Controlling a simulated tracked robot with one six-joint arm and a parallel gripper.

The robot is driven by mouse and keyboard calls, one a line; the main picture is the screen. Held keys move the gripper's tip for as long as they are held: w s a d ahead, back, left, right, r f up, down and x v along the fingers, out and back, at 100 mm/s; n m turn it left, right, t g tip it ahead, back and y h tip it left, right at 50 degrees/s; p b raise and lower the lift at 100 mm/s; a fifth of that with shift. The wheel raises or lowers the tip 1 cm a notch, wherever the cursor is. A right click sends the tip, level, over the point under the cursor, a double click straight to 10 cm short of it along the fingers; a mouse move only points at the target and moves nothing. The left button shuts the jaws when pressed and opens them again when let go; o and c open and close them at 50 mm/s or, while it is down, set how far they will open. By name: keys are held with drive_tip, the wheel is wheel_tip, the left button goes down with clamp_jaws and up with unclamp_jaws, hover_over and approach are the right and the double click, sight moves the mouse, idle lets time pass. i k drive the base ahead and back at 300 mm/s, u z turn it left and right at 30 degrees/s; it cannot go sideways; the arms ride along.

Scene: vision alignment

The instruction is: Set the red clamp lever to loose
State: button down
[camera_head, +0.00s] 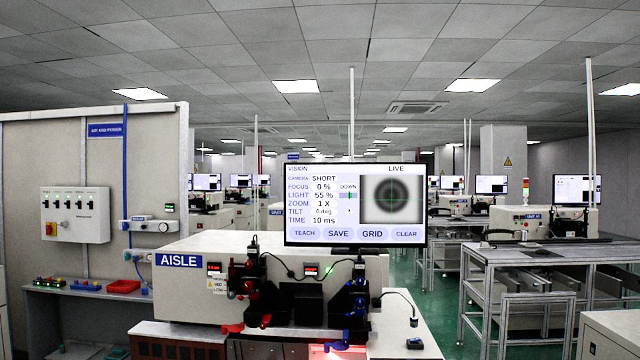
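Small red parts show on the left black stage (250,275) of the AISLE machine, low in the middle of the head view. The lowest and brightest is a flat red piece (232,328), which looks like the red clamp lever. It is too small to tell whether it stands at loose or tight. A similar black stage with blue parts (358,312) stands to its right. My gripper is not in view.
A monitor (356,204) stands above the machine (205,262) and shows a live picture with a dark round target. A wall switch box (77,214) and a shelf with a red tray (123,286) are at left. Metal-framed benches (522,255) stand at right, with green floor between.

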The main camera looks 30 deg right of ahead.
sight(233, 272)
drive_tip(key=k, duration=0.65)
drive_tip(key=u, duration=0.55)
drive_tip(key=i, duration=1.3)
drive_tip(key=u, duration=0.05)
